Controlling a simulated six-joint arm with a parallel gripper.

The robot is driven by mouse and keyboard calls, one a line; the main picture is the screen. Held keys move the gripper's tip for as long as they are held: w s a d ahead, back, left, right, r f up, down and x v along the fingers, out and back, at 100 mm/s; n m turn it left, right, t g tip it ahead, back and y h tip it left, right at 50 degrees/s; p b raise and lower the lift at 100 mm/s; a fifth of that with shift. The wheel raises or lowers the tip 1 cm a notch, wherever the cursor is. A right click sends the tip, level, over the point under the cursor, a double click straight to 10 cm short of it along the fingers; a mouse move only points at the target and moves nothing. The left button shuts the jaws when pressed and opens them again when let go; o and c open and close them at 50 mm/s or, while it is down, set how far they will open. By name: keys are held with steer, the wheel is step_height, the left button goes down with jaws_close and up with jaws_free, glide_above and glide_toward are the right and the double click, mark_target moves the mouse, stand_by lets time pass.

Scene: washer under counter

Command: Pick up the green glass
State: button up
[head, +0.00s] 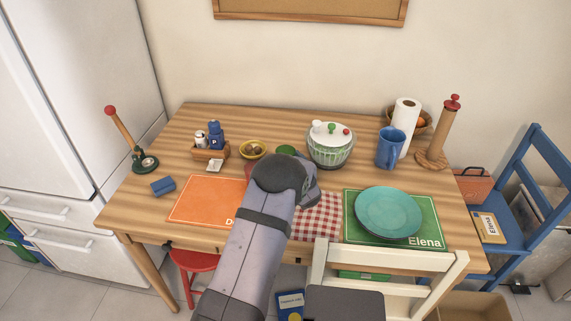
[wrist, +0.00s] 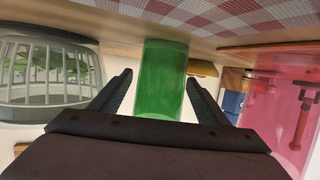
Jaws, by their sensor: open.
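The green glass (wrist: 162,82) stands upright in the middle of the wrist view, which shows the table upside down. My gripper (wrist: 159,77) is open, with one finger on each side of the glass. I cannot tell whether either finger touches it. In the head view only the top of the green glass (head: 286,150) shows beyond my arm, which hides the rest of it and my fingers.
A pink glass (wrist: 275,105) stands close on the right in the wrist view. A salad spinner (head: 330,146) is right of the green glass in the head view. A bowl (head: 253,149) is left of it. A checkered cloth (head: 321,215) and a teal plate (head: 388,212) lie nearer the front.

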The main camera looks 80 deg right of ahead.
steer(key=shift+x, duration=1.1)
steer(key=c, duration=1.2)
steer(key=shift+c, duration=0.2)
